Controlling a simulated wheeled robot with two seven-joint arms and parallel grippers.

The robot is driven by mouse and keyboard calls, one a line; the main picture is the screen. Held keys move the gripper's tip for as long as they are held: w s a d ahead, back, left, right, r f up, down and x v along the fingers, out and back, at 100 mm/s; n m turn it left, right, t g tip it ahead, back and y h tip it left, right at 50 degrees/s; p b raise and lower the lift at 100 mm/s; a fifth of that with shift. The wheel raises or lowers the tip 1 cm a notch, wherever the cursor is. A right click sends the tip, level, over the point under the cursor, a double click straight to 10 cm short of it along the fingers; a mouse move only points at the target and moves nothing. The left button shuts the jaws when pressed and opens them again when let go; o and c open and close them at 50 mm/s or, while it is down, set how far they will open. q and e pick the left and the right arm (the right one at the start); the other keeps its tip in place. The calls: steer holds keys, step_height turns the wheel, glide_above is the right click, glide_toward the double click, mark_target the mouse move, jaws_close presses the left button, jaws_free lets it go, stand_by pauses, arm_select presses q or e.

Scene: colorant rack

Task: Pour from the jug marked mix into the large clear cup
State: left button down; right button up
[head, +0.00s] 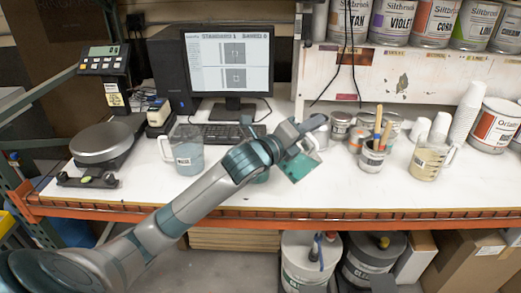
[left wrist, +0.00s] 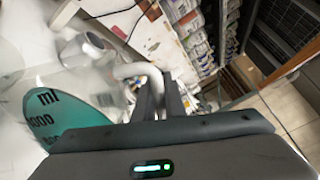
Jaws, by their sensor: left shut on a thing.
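My left gripper (head: 308,137) is over the middle of the white table and is shut on the handle of a clear jug (head: 300,166) with teal liquid. The jug hangs tilted above the table. In the left wrist view the fingers (left wrist: 165,100) close on the pale handle, and the teal liquid (left wrist: 65,112) shows behind "ml" and "1000" marks. No mix label is legible on it. More teal (head: 260,177) shows just left of the jug, below my wrist; my arm mostly hides it, so I cannot tell whether it is the large cup. My right gripper is out of view.
A jug with pale blue liquid (head: 188,155) stands left of my arm, near a scale (head: 102,142). A jug with beige liquid (head: 429,160) stands at right. A can of brushes (head: 372,158) and stacked white cups (head: 466,112) are near it. The front right table is clear.

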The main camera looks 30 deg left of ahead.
arm_select(q)
steer(key=shift+s+a+r, duration=0.25)
steer(key=shift+r, duration=0.05)
steer(key=shift+w+d, duration=0.1)
steer(key=shift+w, duration=0.25)
steer(key=shift+s+a+r, duration=0.1)
steer(key=shift+s+a, duration=0.15)
steer(key=shift+s, duration=0.05)
steer(key=shift+w+d, duration=0.1)
steer(key=shift+w, duration=0.1)
steer(key=f, duration=0.1)
steer(key=d+f+m, duration=0.2)
steer(key=shift+s+d+f, duration=0.25)
steer(key=shift+s+f, duration=0.05)
steer(key=shift+f, duration=0.05)
steer(key=shift+r, duration=0.1)
steer(key=shift+m, duration=0.3)
